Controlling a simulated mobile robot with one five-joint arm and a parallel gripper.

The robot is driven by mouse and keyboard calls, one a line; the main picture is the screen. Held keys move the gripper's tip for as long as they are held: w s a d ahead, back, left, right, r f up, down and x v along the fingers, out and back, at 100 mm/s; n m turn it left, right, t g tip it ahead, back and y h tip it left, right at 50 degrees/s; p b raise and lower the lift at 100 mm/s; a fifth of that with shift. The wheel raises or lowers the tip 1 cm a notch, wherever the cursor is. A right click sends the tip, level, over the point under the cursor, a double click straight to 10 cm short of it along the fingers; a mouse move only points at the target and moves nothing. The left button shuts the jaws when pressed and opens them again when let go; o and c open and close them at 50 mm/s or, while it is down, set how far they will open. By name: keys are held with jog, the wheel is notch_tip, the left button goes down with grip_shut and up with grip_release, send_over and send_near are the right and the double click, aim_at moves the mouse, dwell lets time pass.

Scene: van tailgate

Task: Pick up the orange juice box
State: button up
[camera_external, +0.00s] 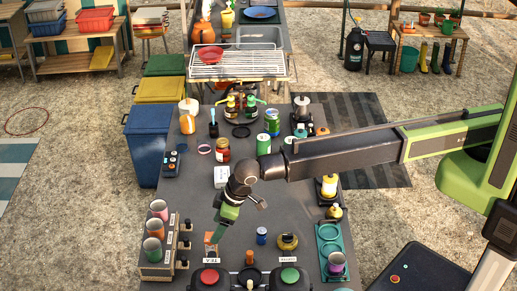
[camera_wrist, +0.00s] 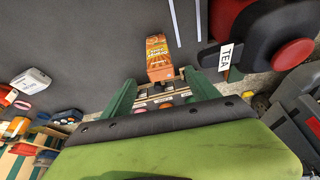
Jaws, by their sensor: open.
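The orange juice box (camera_wrist: 158,57) is a small orange carton with printed lettering, seen in the wrist view just beyond and between my fingertips. In the outside view the orange juice box (camera_external: 210,238) is small and partly hidden by my gripper (camera_external: 216,233), near the front of the dark table. In the wrist view my gripper (camera_wrist: 160,80) has its two green fingers spread, one on each side of the box's line. A gap shows between the box and each finger. I cannot tell how far the fingertips are from the box in depth.
The TEA sign (camera_wrist: 225,57) and a red-topped black container (camera_external: 210,277) are close by. A green-topped container (camera_external: 289,277) stands to the right. A rack of cups (camera_external: 155,255) is left, a blue can (camera_external: 262,236) right. A white box (camera_external: 221,177) stands behind my gripper.

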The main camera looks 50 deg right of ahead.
aim_at(210, 237)
jog(key=shift+x, duration=0.85)
jog(key=b+x, duration=0.4)
jog(key=shift+w+a+f+b, duration=0.2)
jog(key=shift+w+f+b, duration=0.05)
jog(key=shift+f+b, duration=0.1)
grip_shut()
